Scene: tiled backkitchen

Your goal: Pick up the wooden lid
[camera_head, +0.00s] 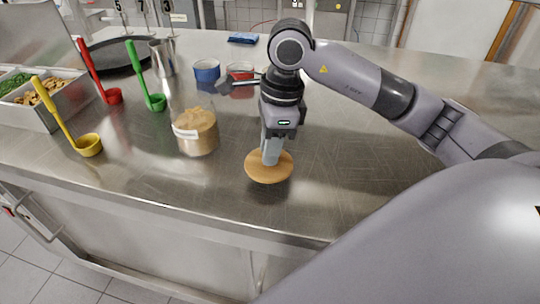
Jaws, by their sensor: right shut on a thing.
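The wooden lid (258,174) is a flat, round, light-brown disc in the front middle of the steel counter. My right gripper (270,157) points down at it and is shut on it, at the lid's upper middle. The fingers hide part of the lid's top, so what they grip there is hard to see. I cannot tell whether the lid touches the counter or sits just above it. My left gripper does not show.
A glass jar (199,138) with tan contents stands left of the lid. Yellow (89,146), green (156,103) and red (114,96) ladles lie farther left, near a food tray (40,117). Blue (207,70) and red (240,69) bowls stand behind. The counter right of the lid is clear.

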